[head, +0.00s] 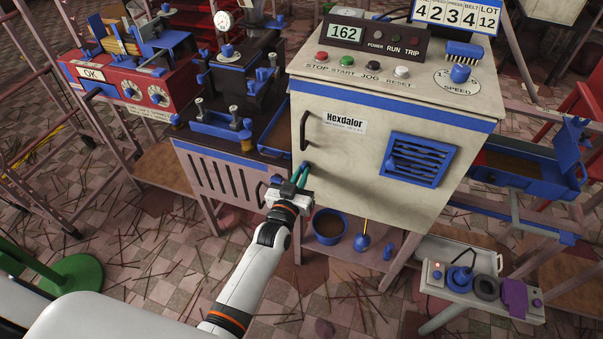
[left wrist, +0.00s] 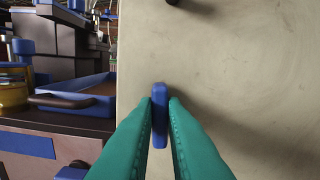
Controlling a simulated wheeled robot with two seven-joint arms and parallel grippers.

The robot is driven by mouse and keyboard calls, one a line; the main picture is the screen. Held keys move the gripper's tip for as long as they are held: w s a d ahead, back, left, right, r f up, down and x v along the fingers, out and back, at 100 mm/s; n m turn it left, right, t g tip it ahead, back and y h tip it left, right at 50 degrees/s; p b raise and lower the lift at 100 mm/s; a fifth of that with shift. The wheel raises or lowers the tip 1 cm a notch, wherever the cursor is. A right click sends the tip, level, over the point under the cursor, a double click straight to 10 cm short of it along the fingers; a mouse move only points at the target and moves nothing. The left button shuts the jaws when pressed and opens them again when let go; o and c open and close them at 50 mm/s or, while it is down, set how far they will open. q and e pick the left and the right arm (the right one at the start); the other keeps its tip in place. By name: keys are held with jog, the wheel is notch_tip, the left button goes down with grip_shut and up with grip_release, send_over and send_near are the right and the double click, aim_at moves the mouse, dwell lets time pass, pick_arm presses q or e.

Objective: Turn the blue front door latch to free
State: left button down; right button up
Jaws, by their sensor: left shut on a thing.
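The blue front door latch (left wrist: 160,112) sits on the cream front door of the Hexdalor machine (head: 372,170), near its left edge and below the black door handle (head: 305,131). In the left wrist view the latch stands upright, its long side running up and down. My left gripper (head: 301,172) is at the latch, its teal fingers on either side of it. The fingers (left wrist: 160,120) are shut on the latch in the left wrist view. In the head view they hide most of the latch. My right gripper is not in view.
A blue louvred vent (head: 418,160) is on the door to the right. A blue bucket (head: 329,226) is below the machine. A small cart (head: 482,282) stands at lower right.

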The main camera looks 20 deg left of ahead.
pick_arm(q)
jog(key=shift+a+f+n, duration=0.1)
jog(key=shift+a+n, duration=0.05)
jog(key=shift+n, duration=3.25)
jog(key=c, duration=1.5)
grip_release()
jog(key=s, duration=1.2)
jog(key=shift+a, duration=0.2)
